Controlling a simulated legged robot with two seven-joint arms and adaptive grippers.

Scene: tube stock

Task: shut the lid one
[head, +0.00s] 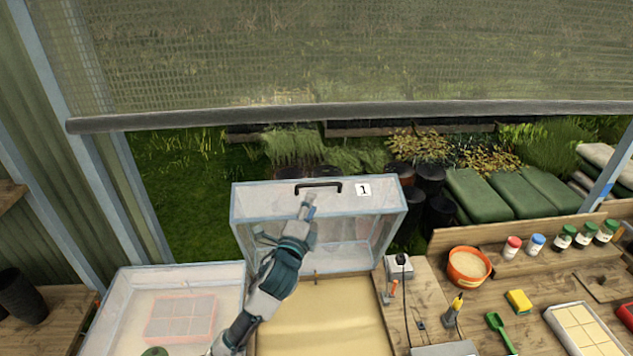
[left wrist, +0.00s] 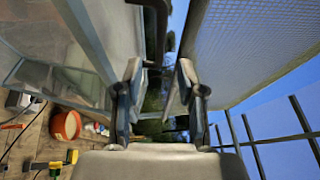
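The clear lid marked 1 (head: 350,225) stands raised and open at the back of a box with a sandy bed (head: 325,325). A black bar handle (head: 318,184) is on the lid's upper part; a dark bar, likely the same handle, shows in the left wrist view (left wrist: 154,12). My left gripper (head: 309,204) is in front of the lid, just below the handle. In the left wrist view its two fingers (left wrist: 159,80) are apart with nothing between them. I cannot tell whether a finger touches the lid. My right gripper is not in view.
A second clear box (head: 118,315) with a pink tray (head: 180,318) stands at the left. On the bench at right are an orange pot (head: 468,265), bottles, a yellow sponge (head: 519,300) and a green scoop (head: 500,328). A rolled screen bar (head: 350,113) hangs above the lid.

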